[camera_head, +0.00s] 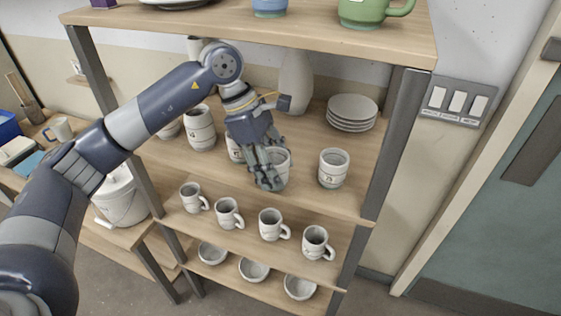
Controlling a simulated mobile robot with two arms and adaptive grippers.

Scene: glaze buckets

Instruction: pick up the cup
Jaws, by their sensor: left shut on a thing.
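My left gripper (267,177) reaches in from the left over the middle shelf (229,172). It is shut on a pale grey cup (282,165) near the shelf's front edge, and its fingers hide the cup's left side. I cannot tell whether the cup touches the shelf. A similar cup (333,168) stands upright just to the right, apart from the gripper. Another cup (200,128) stands to the left, and one more is partly hidden behind my wrist. My right gripper is not in view.
A stack of plates (352,112) and a tall vase (296,82) stand behind. Handled mugs (273,224) line the shelf below, with bowls (254,270) under them. The top shelf (300,36) overhangs, bearing a green mug (366,11). A post (392,140) bounds the right side.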

